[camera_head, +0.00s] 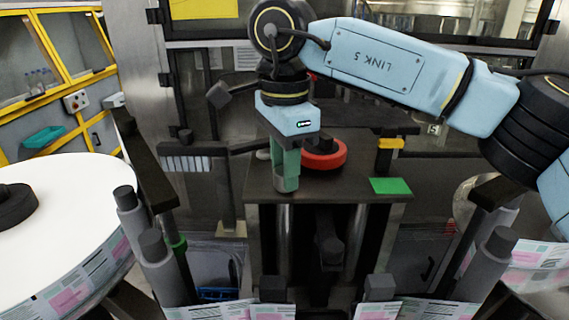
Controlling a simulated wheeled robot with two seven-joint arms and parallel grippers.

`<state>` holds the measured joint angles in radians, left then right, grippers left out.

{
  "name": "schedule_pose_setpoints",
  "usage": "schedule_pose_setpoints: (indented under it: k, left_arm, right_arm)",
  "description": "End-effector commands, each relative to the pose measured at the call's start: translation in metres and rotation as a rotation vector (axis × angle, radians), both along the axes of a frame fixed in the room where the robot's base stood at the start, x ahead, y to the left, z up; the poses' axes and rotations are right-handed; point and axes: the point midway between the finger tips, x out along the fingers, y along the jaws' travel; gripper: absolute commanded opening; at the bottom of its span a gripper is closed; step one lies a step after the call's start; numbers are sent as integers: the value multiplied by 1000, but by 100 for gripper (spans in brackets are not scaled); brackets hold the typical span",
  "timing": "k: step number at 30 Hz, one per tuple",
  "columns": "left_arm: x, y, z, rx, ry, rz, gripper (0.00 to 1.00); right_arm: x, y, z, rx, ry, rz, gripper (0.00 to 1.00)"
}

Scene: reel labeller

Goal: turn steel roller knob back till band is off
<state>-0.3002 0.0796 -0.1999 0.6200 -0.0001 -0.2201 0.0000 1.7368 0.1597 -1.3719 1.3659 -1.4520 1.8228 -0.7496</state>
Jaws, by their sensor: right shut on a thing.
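My right gripper (286,186) comes in from the upper right and points down at the dark top plate of the labeller (340,185). Its green-grey fingers are shut on the steel roller knob at the plate's left front, and they hide nearly all of the knob. A steel roller (285,235) stands upright under the plate, below the fingers. A green square (390,186) lies flat on the plate's right side. Whether it is the band, or how the knob is turned, I cannot tell. My left gripper is not in view.
A red ring-shaped wheel (323,156) sits just right of the fingers. A large white reel (60,215) fills the left. Grey upright rollers (155,262) stand beside it, and another (490,262) stands at right. Printed label web (225,310) runs along the front.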

Motion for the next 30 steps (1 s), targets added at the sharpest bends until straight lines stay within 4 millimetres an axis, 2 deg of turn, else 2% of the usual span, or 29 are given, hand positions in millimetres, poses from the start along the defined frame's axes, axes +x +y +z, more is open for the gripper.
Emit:
schedule_pose_setpoints:
  k: [4, 5, 9, 20, 25, 30]
  left_arm:
    - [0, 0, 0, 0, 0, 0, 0]
    - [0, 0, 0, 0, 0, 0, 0]
    - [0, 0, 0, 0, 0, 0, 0]
    - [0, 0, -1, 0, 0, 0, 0]
    - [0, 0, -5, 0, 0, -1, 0]
    - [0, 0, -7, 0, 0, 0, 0]
  right_arm:
    - [0, 0, 1, 2, -1, -2, 9]
    - [0, 0, 1, 2, -1, -2, 36]
    - [0, 0, 1, 2, -1, -2, 54]
    - [1, 0, 5, 1, -2, -3, 54]
    - [0, 1, 30, 2, -4, -1, 54]
    - [0, 1, 71, 1, -5, -3, 54]
